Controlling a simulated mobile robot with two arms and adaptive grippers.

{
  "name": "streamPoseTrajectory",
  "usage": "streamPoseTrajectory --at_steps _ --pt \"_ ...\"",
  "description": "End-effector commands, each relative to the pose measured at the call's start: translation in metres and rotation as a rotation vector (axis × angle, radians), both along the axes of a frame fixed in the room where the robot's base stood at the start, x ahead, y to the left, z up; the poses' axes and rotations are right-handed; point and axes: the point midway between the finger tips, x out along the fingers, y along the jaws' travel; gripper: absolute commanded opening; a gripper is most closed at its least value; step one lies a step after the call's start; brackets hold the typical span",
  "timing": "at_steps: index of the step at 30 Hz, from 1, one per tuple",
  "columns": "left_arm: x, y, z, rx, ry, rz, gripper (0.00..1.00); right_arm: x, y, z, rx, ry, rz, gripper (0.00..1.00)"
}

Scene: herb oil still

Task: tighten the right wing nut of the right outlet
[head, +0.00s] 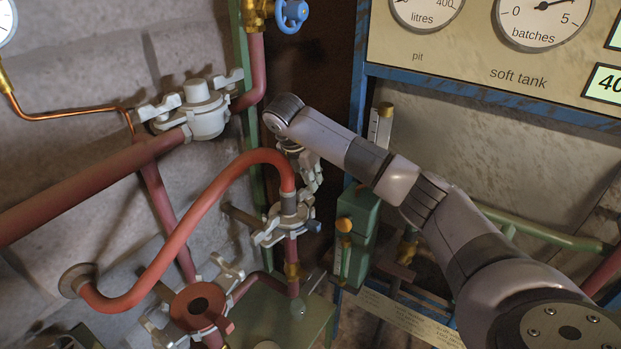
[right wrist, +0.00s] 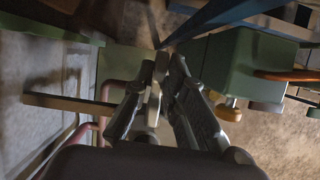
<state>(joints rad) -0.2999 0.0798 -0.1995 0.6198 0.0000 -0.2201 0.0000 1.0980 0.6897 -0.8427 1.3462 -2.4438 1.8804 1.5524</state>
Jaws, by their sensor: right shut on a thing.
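The clamped outlet coupling (head: 270,234) at the end of the red hose has pale metal clamp parts and stands on a red pipe. My right gripper (head: 311,178) reaches down just above and right of this coupling. In the right wrist view its two dark fingers (right wrist: 158,98) are closed on a pale, narrow metal piece (right wrist: 154,100), which looks like a wing of the wing nut. In the head view my gripper and wrist hide most of that spot. My left gripper is in neither view.
A red hose (head: 180,235) curves in front of the wall to the coupling. Another flange (head: 198,306) with wing nuts lies lower left. A pale clamped valve body (head: 205,115) is upper left. A green box (head: 357,222) and the blue gauge-panel frame (head: 480,92) stand close right.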

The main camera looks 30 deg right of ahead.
Motion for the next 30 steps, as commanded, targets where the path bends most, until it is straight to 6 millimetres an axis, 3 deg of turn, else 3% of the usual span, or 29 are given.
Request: streamPoseTrajectory --at_steps 5,6,14,24,30 --pt "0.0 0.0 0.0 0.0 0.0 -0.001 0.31 0.0 0.0 0.0 0.001 -0.001 -0.004 0.0" --pt "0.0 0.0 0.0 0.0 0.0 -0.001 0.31 0.0 0.0 0.0 0.001 -0.001 -0.004 0.13" --pt "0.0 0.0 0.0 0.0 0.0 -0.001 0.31 0.0 0.0 0.0 0.0 0.0 -0.001 0.3" --pt "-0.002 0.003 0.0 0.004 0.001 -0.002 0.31 0.0 0.001 0.002 0.0 0.0 0.0 0.31" --pt "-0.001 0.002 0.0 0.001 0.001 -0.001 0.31 -0.002 0.01 0.025 0.0 -0.003 0.002 0.31"
